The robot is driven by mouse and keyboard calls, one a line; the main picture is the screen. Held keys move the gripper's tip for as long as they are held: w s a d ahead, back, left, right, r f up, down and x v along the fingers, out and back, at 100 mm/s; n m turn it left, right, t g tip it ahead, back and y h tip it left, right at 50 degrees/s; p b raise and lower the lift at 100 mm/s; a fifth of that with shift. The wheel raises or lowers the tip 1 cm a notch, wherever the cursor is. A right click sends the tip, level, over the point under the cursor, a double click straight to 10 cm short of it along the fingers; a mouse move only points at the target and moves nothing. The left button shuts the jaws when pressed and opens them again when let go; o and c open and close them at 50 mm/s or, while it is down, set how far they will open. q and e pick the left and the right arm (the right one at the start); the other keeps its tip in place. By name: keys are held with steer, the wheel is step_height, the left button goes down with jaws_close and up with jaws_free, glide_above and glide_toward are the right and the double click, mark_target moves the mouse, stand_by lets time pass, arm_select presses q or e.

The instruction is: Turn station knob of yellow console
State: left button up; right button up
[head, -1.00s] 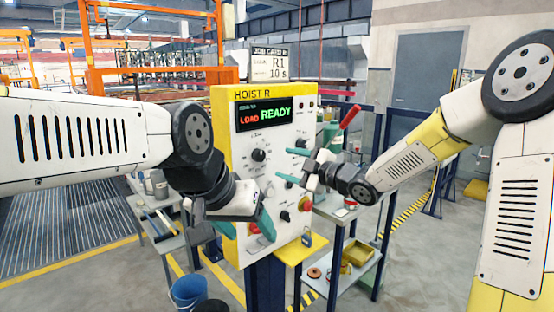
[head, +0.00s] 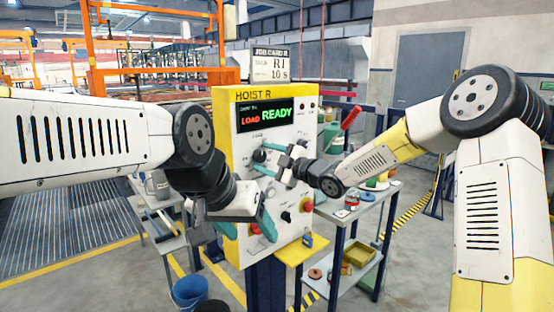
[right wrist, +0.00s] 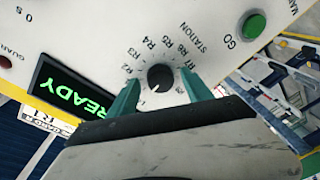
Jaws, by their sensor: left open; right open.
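The yellow-edged console (head: 222,95) has a white face labelled HOIST R and a display reading LOAD in red and READY in green. Its station knob (right wrist: 160,77) is black and round, ringed by R labels, with a small white mark toward the lower left in the right wrist view. It also shows in the head view (head: 259,156). My right gripper (head: 266,159) is open, with one teal finger on each side of the knob; contact cannot be told. My left gripper (head: 247,229) is open and empty, low in front of the console face.
A job card (head: 270,65) reading R1 and 10 s stands above the console. A green GO button (right wrist: 253,25) lies near the knob. A red button (head: 307,205) sits low on the face. A side table (head: 375,195) stands right of the console.

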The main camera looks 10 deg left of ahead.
jaws_close()
steer(key=shift+m, duration=0.3)
steer(key=shift+f+m+t, duration=0.1)
steer(key=shift+m+t, duration=0.2)
steer(key=shift+m, duration=2.4)
jaws_free()
steer(key=v, duration=0.8)
steer(key=shift+f, duration=0.15)
